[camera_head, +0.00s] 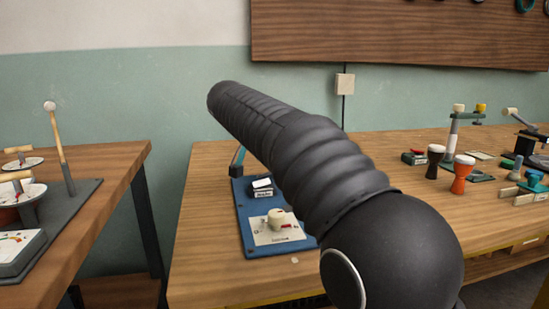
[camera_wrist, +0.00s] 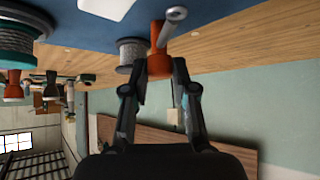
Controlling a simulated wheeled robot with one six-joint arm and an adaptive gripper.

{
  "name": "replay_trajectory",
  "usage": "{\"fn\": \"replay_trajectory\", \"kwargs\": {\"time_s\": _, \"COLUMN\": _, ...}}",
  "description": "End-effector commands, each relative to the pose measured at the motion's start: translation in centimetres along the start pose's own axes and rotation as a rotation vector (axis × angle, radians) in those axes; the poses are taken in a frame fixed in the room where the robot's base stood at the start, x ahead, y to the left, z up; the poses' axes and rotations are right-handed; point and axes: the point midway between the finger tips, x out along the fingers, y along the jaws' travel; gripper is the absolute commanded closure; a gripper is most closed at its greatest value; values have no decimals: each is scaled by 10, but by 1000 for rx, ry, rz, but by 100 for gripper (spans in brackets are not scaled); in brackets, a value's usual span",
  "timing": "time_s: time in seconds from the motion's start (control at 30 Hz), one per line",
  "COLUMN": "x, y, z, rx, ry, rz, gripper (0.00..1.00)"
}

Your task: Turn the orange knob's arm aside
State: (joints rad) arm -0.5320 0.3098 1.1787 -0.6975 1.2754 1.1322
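The orange knob (camera_wrist: 158,64) shows in the wrist view, at the top middle, with a grey arm (camera_wrist: 170,28) on it that ends in a round eye. My gripper (camera_wrist: 160,72) has its two dark fingers apart, one on each side of the knob's orange body. I cannot tell whether the fingers touch it or stand clear around it. In the head view my own arm hides the gripper and the orange knob.
The blue panel (camera_head: 250,229) on the wooden bench carries a cream knob (camera_head: 276,217) with a red pointer. Goblet drums (camera_head: 462,173) stand farther right. A second table (camera_head: 110,200) is at left.

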Motion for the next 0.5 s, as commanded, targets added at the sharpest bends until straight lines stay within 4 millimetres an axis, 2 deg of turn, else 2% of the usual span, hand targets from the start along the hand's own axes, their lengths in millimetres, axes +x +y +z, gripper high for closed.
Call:
{"fn": "replay_trajectory", "kwargs": {"time_s": 0.03, "x": 1, "y": -1, "z": 2, "rx": -2, "ry": -3, "rz": 0, "gripper": 61}}
{"fn": "replay_trajectory", "kwargs": {"time_s": 0.1, "x": 1, "y": -1, "z": 1, "rx": -2, "ry": -2, "rz": 0, "gripper": 48}}
{"fn": "replay_trajectory", "kwargs": {"time_s": 0.37, "x": 1, "y": 0, "z": 0, "rx": 0, "ry": -1, "rz": 1, "gripper": 48}}
{"fn": "replay_trajectory", "kwargs": {"time_s": 0.5, "x": -7, "y": -1, "z": 0, "rx": -1, "ry": 0, "rz": -2, "gripper": 48}}
